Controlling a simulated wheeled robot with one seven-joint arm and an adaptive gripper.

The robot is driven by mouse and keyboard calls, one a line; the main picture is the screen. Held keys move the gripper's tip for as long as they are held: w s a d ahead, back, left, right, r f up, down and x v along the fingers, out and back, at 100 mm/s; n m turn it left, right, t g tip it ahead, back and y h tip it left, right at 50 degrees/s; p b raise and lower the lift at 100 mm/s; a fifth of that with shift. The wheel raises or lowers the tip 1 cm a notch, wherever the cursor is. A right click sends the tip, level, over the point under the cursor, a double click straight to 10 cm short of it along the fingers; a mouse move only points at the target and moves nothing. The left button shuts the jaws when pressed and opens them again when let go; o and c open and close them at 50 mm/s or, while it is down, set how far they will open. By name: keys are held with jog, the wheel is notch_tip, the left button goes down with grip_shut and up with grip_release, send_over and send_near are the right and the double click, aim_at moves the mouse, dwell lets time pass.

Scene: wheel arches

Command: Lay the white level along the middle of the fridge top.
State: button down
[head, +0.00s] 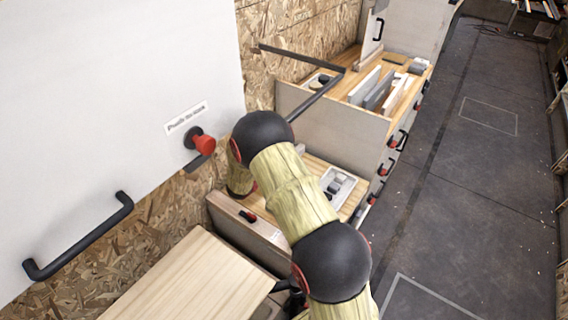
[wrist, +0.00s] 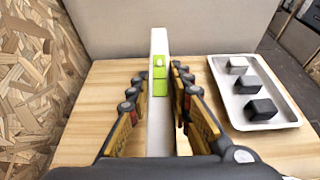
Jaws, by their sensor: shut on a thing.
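The white level (wrist: 158,45) is a narrow bar with a bright green vial section. In the wrist view it runs lengthwise away from me between the fingers of my gripper (wrist: 157,88), which is shut on it. A pale wooden top (wrist: 100,85) lies below it; I cannot tell whether the level touches it. In the head view my arm hides the gripper and the level. A wooden top (head: 316,164) shows there beyond my arm. I cannot tell for certain which surface is the fridge top.
A white tray (wrist: 222,95) with dark cubes (wrist: 260,109) lies right of the level. A pale upright panel (wrist: 215,25) closes the far side, and a chipboard wall (wrist: 30,85) stands at left. In the head view, the grey floor (head: 460,190) at right is open.

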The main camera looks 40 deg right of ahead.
jog(key=shift+f+b, duration=2.55)
jog(key=shift+f, duration=1.7)
jog(key=c, duration=1.5)
grip_release()
jog(key=shift+c, duration=0.2)
jog(key=shift+a, duration=0.15)
jog(key=v, duration=0.5)
jog(key=shift+a+r, duration=0.15)
jog(key=s+a, duration=0.1)
jog(key=a, duration=0.2)
jog(key=s+a, duration=0.1)
jog(key=a, duration=0.3)
jog(key=s+a, duration=0.2)
jog(key=a, duration=0.1)
jog(key=shift+a, duration=0.4)
jog(key=shift+s, duration=0.1)
